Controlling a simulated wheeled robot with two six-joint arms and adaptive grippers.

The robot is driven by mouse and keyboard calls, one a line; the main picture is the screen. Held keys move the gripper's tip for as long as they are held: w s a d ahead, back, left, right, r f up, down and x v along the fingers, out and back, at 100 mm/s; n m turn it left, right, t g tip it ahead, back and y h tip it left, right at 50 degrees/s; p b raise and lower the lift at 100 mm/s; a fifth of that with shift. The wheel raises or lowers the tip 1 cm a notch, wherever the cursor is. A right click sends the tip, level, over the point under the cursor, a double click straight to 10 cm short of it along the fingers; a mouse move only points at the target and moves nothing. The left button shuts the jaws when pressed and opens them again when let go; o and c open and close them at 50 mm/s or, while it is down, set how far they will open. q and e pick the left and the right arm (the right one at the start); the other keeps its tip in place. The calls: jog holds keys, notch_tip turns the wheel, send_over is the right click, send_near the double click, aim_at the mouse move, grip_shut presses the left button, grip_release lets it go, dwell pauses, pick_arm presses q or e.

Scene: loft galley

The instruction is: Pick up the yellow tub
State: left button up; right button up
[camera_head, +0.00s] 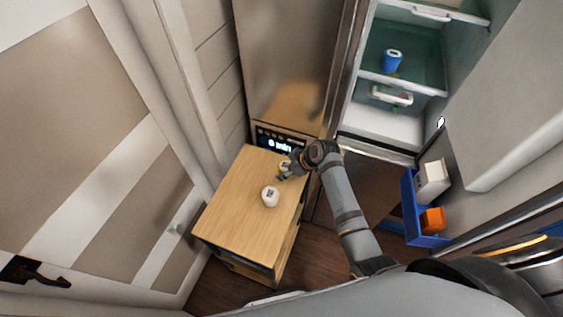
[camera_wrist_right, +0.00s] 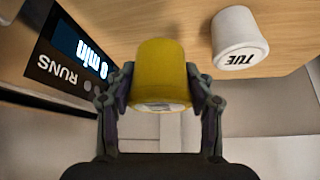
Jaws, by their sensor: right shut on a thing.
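The yellow tub (camera_wrist_right: 160,70) sits between the two fingers of my right gripper (camera_wrist_right: 160,92) in the right wrist view, with a finger touching each side. My right gripper (camera_head: 284,172) is shut on it at the far edge of the wooden cabinet top (camera_head: 240,205). In the head view the yellow tub (camera_head: 284,164) is small and partly hidden by the gripper. I cannot tell whether the tub is lifted or rests on the top. My left gripper is not in view.
A white tub (camera_head: 270,197), marked TUE in the wrist view (camera_wrist_right: 238,38), stands close by on the wooden top. A lit display panel (camera_head: 280,144) is behind. An open fridge (camera_head: 400,75) holds a blue tub (camera_head: 392,61). A blue door bin (camera_head: 412,208) holds white and orange boxes.

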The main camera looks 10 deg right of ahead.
pick_arm(q)
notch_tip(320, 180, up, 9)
jog(key=p, duration=0.7)
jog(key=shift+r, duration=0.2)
pick_arm(e)
jog(key=s+d+r, duration=0.6)
jog(key=s+r, duration=0.1)
jog(key=s, duration=0.2)
jog(key=shift+s+d, duration=0.15)
jog(key=shift+s, duration=0.2)
